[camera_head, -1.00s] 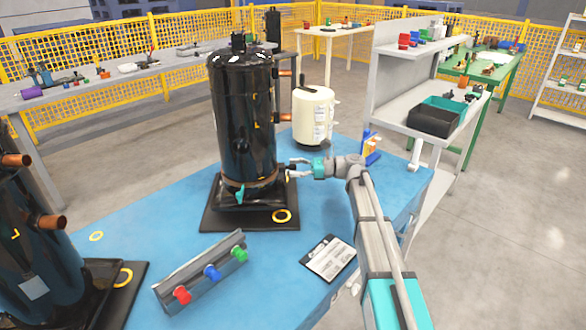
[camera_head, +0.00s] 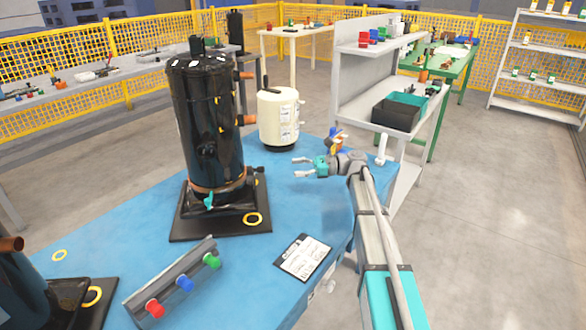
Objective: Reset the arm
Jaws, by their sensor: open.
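My gripper (camera_head: 297,168) is open and empty. It hangs over the blue table, to the right of the large black compressor (camera_head: 207,130) and apart from it. My arm reaches up from the lower right of the head view, bends at the wrist and points left. The black compressor stands upright on its dark base plate, with a small teal handle (camera_head: 209,201) at its lower front.
A cream tank (camera_head: 279,117) stands behind my gripper. A clipboard (camera_head: 303,257) and a rail with red, blue and green knobs (camera_head: 182,283) lie on the blue table (camera_head: 300,204). A shelf cart (camera_head: 346,97) with dark bins (camera_head: 396,114) stands at right. Grey floor lies open beyond.

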